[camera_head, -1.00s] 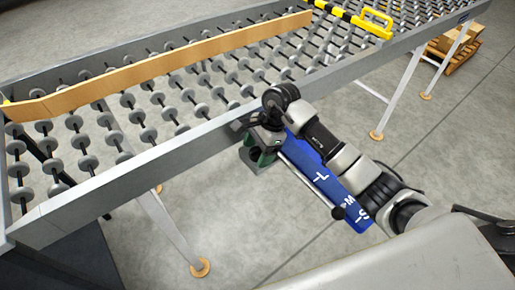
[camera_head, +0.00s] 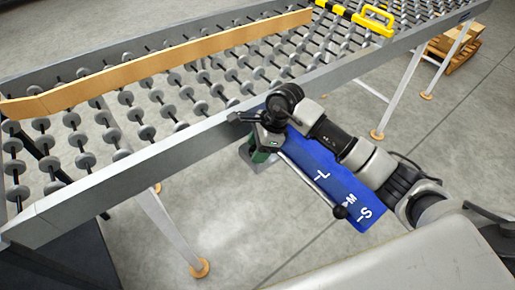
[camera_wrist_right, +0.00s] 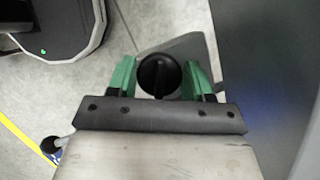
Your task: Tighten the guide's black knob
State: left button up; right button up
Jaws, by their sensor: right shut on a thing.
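The black knob (camera_wrist_right: 160,76) is round with a raised bar across it. It shows in the right wrist view between the two green fingers of my right gripper (camera_wrist_right: 160,80), which is shut on it. A grey plate lies beneath the knob. In the head view my right gripper (camera_head: 261,157) points down beside the conveyor's near rail, and the knob is hidden there. The wooden guide board (camera_head: 150,68) runs along the far side of the rollers. My left gripper is in neither view.
A blue panel (camera_head: 318,163) marked L, M, S hangs beside my right arm, with a lever ending in a black ball (camera_head: 340,212). The roller conveyor's grey rail (camera_head: 140,172) is close to the gripper. A yellow handle (camera_head: 375,20) is at the back.

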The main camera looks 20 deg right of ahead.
jog(key=m+t, duration=0.1)
jog(key=m, duration=0.2)
jog(key=m+t+h+b, duration=0.1)
jog(key=m, duration=0.2)
jog(key=m+t+h, duration=0.1)
jog(key=m, duration=0.2)
jog(key=m+h+b, duration=0.1)
jog(key=m, duration=0.2)
jog(key=shift+m+t, duration=0.3)
jog(key=shift+t, duration=0.1)
jog(key=shift+r, duration=0.1)
jog(key=o, duration=0.9)
jog(key=shift+c, duration=0.2)
jog(key=v, duration=1)
jog(key=shift+r, duration=0.35)
jog(key=shift+s+a, duration=0.15)
